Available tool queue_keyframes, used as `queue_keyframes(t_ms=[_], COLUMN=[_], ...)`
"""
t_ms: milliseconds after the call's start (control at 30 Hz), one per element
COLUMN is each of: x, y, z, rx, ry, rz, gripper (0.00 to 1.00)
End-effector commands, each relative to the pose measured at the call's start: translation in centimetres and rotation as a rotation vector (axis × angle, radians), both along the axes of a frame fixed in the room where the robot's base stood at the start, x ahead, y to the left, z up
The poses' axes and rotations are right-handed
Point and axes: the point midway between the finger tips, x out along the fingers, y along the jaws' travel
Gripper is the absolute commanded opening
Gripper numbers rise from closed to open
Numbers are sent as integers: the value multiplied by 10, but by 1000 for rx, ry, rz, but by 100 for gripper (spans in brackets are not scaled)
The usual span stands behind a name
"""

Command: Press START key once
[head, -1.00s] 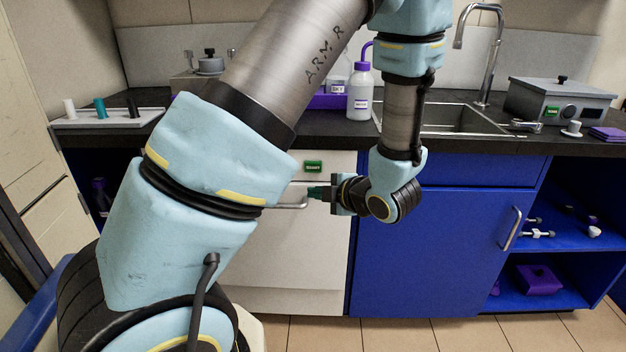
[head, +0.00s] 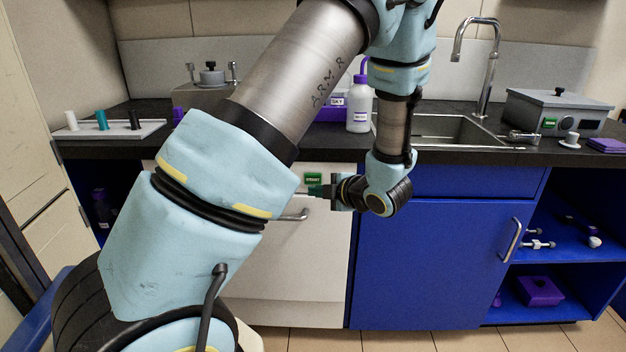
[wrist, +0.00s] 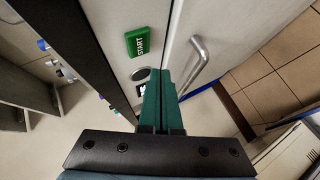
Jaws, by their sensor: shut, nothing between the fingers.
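A green block marked START (head: 314,179) is on the upper front of the white cabinet. I cannot tell whether the tips touch anything.
A bar handle (head: 300,215) sticks out of the white cabinet below my gripper. A second green label (head: 549,122) is on a grey box (head: 530,112) on the counter at right. The dark counter edge (head: 460,158) runs above my gripper. A blue cabinet door (head: 430,260) stands to the right.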

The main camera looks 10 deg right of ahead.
Motion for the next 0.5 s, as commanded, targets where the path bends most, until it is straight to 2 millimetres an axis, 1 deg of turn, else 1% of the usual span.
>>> queue_keyframes(t_ms=[100,200,300,500], x=[13,19,24,25], y=[-3,-4,-5,-5], z=[0,0,0,0], rx=[-2,-1,0,0], ry=[0,1,1,1], rz=[1,-1,-1,-1], gripper=[0,0,0,0])
